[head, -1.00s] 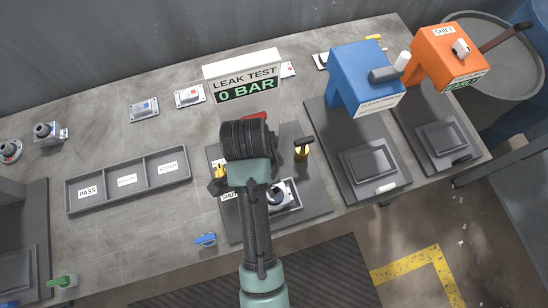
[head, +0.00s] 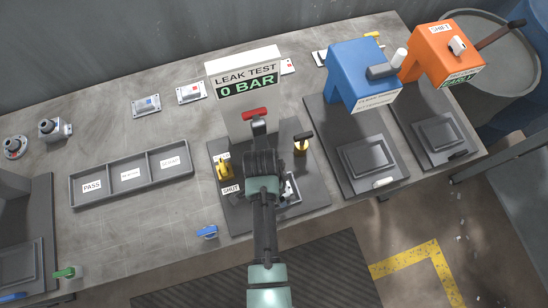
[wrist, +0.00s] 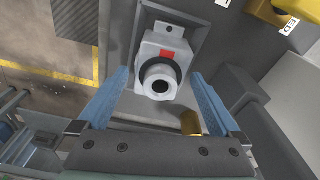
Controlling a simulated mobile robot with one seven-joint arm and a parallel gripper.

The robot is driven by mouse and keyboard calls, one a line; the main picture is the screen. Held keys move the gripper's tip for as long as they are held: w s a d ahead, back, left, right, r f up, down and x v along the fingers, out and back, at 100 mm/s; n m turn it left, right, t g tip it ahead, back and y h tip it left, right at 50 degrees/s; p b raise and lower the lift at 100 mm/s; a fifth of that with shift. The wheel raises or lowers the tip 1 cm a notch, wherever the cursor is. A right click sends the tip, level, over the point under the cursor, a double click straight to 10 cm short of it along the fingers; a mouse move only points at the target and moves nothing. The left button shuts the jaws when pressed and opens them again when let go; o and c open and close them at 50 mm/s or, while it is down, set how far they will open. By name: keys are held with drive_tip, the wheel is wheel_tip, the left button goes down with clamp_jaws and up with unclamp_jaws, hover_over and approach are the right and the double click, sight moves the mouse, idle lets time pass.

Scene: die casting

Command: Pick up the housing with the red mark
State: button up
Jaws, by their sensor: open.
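The housing (wrist: 158,88) is a pale block with a round, dark-bored spigot facing the camera and a red mark (wrist: 167,56) on its top face. It sits in a grey recessed nest (wrist: 188,28) of the leak test station. In the head view a sliver of the housing (head: 289,190) shows beside my arm, which hides the rest. My gripper (wrist: 160,76) is open, its two blue fingers on either side of the housing in the picture. A gap shows on each side. I cannot tell whether the fingertips are down at the housing's height.
A brass cylinder (wrist: 191,122) stands near the right finger. The leak test sign (head: 245,78) reads 0 BAR, with a red handle (head: 256,113) below it. A sorting tray (head: 130,192) lies left; blue (head: 360,75) and orange (head: 445,55) presses stand right.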

drive_tip(key=shift+f, duration=0.15)
drive_tip(key=c, duration=1.4)
drive_tip(key=shift+c, duration=0.8)
drive_tip(key=shift+r, duration=0.2)
